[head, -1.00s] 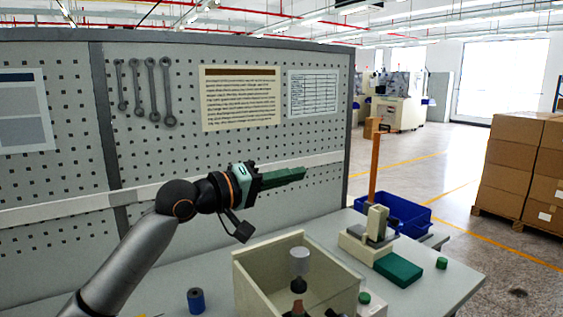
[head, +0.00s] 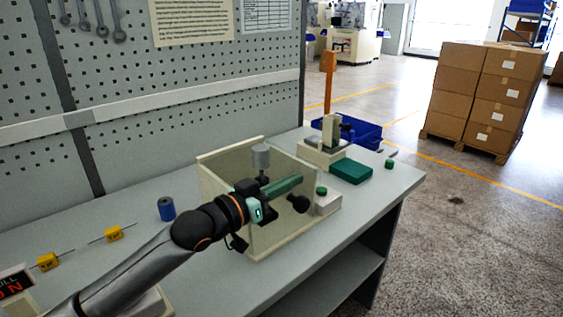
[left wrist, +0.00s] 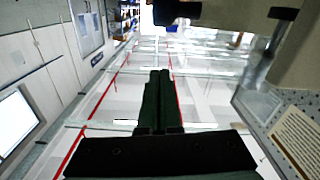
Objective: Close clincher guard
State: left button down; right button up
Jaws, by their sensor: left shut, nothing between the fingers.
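A box-like guard with cream edges and see-through walls (head: 204,178) stands on the bench, around a grey cylinder (head: 261,150) on a dark post. I take it for the clincher guard; I cannot tell how far open it is. A black knob (head: 299,203) shows at its right side. My left gripper (head: 300,180) overlaps the box in the head view, its green fingers pointing right above the knob; contact is unclear. In the left wrist view its fingers (left wrist: 158,75) are together and empty. A cream panel (left wrist: 235,14) crosses the top right there. My right gripper is out of view.
A blue spool (head: 166,208) and yellow blocks (head: 114,234) lie left of the box. A green-topped button box (head: 327,201), green block (head: 351,171) and blue bin (head: 360,132) are to its right. A pegboard (head: 180,90) stands behind. The bench's front-right edge is clear.

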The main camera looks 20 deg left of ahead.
pick_arm(q)
jog(key=shift+f+m+b, duration=0.35)
jog(key=shift+f+m, duration=0.2)
jog(key=shift+f, duration=0.75)
jog(key=shift+f+m+b, duration=0.35)
jog(key=shift+f+m, duration=0.2)
jog(key=shift+f, duration=0.75)
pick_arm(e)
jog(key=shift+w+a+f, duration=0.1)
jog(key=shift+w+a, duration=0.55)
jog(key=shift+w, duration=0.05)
pick_arm(q)
jog(key=shift+f, duration=0.1)
jog(key=s+a+r+p, duration=0.3)
jog(key=s+a+r, duration=0.1)
jog(key=s, duration=0.5)
jog(key=shift+s+a, duration=0.25)
jog(key=shift+a, duration=0.55)
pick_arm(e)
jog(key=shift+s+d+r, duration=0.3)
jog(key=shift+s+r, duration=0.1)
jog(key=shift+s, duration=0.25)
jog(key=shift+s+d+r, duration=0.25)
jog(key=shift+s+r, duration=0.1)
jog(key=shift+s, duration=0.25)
